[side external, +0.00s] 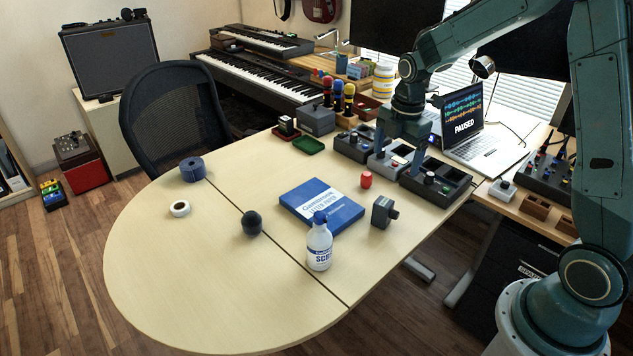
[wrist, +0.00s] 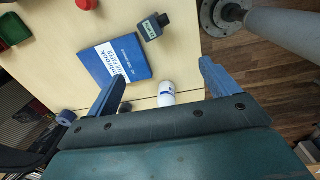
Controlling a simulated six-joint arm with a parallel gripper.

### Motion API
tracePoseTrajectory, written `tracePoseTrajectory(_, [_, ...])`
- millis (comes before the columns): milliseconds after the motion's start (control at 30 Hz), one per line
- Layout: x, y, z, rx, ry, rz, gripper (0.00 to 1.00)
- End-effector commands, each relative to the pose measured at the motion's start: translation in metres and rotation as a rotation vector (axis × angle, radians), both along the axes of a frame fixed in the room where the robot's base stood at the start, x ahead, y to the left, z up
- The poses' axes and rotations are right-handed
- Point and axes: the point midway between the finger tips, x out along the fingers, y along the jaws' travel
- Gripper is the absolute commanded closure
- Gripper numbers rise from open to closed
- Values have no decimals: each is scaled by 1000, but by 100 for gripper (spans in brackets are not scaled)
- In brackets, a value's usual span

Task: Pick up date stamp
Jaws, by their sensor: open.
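Two things could be the date stamp, and I cannot tell for sure which it is. One is a small dark grey block (side external: 382,211) with a round knob, on the table right of the blue book. It also shows in the wrist view (wrist: 152,27), with a green label. The other is a small black and red piece (side external: 286,127) at the table's back edge. My gripper (side external: 397,155) is open and empty, raised above the table, its two blue fingers apart. In the wrist view my gripper (wrist: 165,70) has no object between its fingers.
Grey boxes (side external: 422,183) line the back right edge. A blue tape roll (side external: 193,170) lies left.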

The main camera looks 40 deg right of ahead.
Motion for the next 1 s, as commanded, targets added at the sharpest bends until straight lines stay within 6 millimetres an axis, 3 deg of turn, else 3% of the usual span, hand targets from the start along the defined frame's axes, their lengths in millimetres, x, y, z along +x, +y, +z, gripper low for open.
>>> tracePoseTrajectory(100, [9, -12, -27, 3, 35, 102, 13])
tracePoseTrajectory(300, [17, -23, -54, 8, 63, 224, 13])
tracePoseTrajectory(733, [18, -26, -66, 10, 72, 258, 13])
tracePoseTrajectory(1000, [18, -26, -99, 12, 74, 258, 13])
